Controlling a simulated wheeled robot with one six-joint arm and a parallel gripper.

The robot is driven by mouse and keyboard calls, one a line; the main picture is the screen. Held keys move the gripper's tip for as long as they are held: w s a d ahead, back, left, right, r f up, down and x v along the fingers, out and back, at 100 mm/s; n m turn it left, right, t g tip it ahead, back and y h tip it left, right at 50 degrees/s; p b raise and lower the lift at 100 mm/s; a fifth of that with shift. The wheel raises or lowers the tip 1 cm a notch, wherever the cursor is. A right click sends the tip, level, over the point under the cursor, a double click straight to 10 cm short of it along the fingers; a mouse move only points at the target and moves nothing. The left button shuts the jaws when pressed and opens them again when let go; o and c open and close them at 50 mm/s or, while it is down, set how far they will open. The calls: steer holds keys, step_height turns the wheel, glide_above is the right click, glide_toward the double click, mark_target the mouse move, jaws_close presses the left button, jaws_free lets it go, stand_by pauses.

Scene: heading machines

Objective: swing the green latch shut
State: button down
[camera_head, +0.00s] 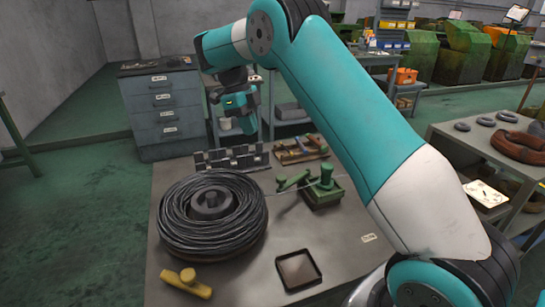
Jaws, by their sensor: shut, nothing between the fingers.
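The green latch (293,181) is an arm on a green fixture (324,190) with an upright post and a square base, right of the middle of the worktable. The latch arm points left and slightly down from the fixture, at an angle away from its base. My gripper (247,130) hangs above and behind the table's back edge, up and to the left of the latch, and clearly apart from it. It is shut with nothing in it. The fingertips are small and dark in this view.
A coil of dark wire (175,235) fills the table's left side, with a thin strand running right past the latch. A yellow piece (187,284) and a shallow tray (299,270) lie in front. A dark rack (231,158) and a tool tray (302,150) stand behind.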

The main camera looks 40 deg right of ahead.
steer(key=shift+w+d+f+m, duration=0.15)
steer(key=shift+m, duration=0.4)
steer(key=shift+w+d+f+m, duration=0.1)
steer(key=shift+w+m, duration=0.05)
steer(key=shift+m, duration=0.4)
steer(key=shift+f, duration=0.1)
steer(key=s+d+f+b, duration=0.2)
steer(key=s+f+b, duration=0.4)
steer(key=f+b, duration=0.4)
steer(key=shift+s+b, duration=0.4)
steer(key=shift+b, duration=1.75)
steer(key=shift+d, duration=0.1)
